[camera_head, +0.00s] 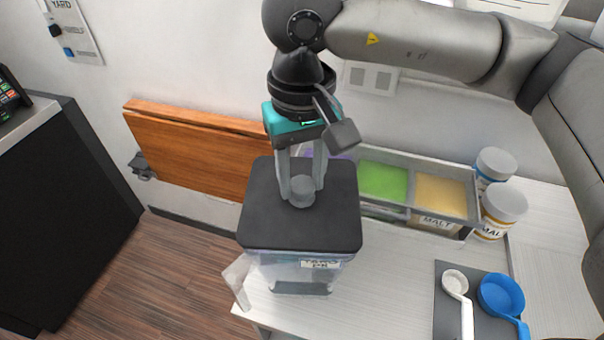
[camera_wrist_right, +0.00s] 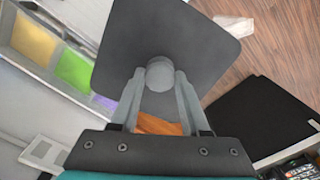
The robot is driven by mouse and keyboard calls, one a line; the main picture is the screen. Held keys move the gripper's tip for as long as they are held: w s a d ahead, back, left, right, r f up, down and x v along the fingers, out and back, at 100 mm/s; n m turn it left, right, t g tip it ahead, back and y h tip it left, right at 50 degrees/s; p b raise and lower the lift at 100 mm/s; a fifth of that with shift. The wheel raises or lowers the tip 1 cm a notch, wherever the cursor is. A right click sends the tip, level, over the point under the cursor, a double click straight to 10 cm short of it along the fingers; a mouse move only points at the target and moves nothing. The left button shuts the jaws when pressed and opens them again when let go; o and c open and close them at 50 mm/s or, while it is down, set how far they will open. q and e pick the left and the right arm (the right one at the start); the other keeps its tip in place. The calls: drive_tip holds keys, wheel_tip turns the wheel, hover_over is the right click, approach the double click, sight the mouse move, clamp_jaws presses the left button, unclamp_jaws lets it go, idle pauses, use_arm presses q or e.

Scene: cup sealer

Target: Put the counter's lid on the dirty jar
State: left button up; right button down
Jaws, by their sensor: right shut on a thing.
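My right gripper (camera_head: 302,188) is shut on the round grey knob (camera_head: 302,197) of a dark grey, square lid (camera_head: 330,222). The lid also shows in the right wrist view (camera_wrist_right: 185,35), with the knob between the fingers (camera_wrist_right: 160,80). It is roughly level and overlaps the top of a clear, labelled jar (camera_head: 290,272) at the counter's front left edge. The lid hides the jar's opening, so I cannot tell whether it rests on the rim or is just above it. A dark patch shows low in the jar. My left gripper is not in view.
A topping tray (camera_head: 425,173) with green and tan compartments stands behind, right of the lid. A white scoop (camera_head: 456,285) and blue scoop (camera_head: 501,296) lie on a dark mat. A folded wooden flap (camera_head: 195,150) is left.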

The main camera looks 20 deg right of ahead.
drive_tip(key=shift+b, duration=0.45)
idle(0.7)
drive_tip(key=shift+f+b, duration=0.8)
drive_tip(key=shift+b, duration=0.7)
idle(0.4)
drive_tip(key=shift+c, duration=1.6)
unclamp_jaws()
drive_tip(key=shift+o, duration=0.3)
drive_tip(key=shift+o, duration=1.3)
drive_tip(key=shift+r+p, duration=1.65)
drive_tip(key=shift+r, duration=1.9)
